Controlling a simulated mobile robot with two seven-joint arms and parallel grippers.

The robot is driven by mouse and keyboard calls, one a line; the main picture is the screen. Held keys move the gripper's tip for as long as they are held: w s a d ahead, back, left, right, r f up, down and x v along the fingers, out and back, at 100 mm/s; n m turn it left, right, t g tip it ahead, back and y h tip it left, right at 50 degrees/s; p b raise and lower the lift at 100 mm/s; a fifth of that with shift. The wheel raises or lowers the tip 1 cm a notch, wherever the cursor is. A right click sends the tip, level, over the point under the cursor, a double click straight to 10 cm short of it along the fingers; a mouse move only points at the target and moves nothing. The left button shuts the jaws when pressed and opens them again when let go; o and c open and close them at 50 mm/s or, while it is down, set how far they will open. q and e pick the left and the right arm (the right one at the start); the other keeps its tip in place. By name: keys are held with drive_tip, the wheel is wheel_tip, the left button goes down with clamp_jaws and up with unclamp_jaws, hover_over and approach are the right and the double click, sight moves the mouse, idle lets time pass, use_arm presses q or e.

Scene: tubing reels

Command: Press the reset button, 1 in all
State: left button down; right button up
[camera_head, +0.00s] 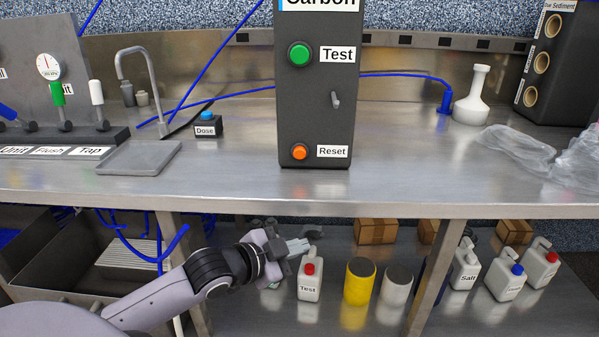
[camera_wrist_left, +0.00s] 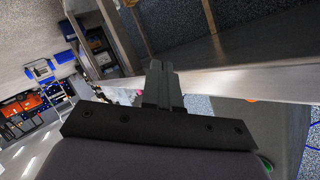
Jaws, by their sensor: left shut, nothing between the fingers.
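The orange Reset button (camera_head: 299,152) is on the lower front of the dark grey Carbon unit (camera_head: 317,110), left of a white "Reset" label. The unit stands on the steel counter. A green Test button (camera_head: 299,54) and a small grey lever are higher on the same face. My left gripper (camera_head: 298,246) is below the counter's front edge in the head view, clear of the Reset button. Its fingers are together and empty; they also show in the left wrist view (camera_wrist_left: 162,75). A small orange spot (camera_wrist_left: 251,100) shows beyond the edge there. My right gripper is not in view.
The counter (camera_head: 230,180) has its front edge just above my left gripper. A Dose box (camera_head: 208,126) stands left of the unit, with a tap and blue tubing. Bottles and boxes stand on the lower shelf.

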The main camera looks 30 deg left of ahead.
sight(300, 153)
use_arm(q)
drive_tip(key=w+a+r+m+b, duration=0.1)
drive_tip(key=r+m, duration=0.1)
drive_tip(key=r, duration=0.4)
drive_tip(key=w+a+r+m+t+b, duration=0.1)
drive_tip(key=w+a+r+m+b, duration=0.1)
drive_tip(key=r, duration=0.4)
drive_tip(key=shift+m, duration=0.3)
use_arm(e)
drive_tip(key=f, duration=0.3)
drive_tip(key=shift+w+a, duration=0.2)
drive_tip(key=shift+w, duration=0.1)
use_arm(q)
drive_tip(key=w+a, duration=0.1)
drive_tip(key=w, duration=0.1)
drive_tip(key=w+a+p, duration=0.1)
drive_tip(key=w, duration=0.1)
drive_tip(key=w+a, duration=0.2)
drive_tip(key=shift+w+r+p, duration=0.15)
drive_tip(key=shift+w+p, duration=0.1)
drive_tip(key=shift+p, duration=0.15)
drive_tip(key=shift+w+a, duration=0.3)
drive_tip(key=shift+w, duration=0.1)
drive_tip(key=shift+w+f+p, duration=0.1)
drive_tip(key=shift+f+p, duration=0.1)
drive_tip(key=shift+p, duration=0.1)
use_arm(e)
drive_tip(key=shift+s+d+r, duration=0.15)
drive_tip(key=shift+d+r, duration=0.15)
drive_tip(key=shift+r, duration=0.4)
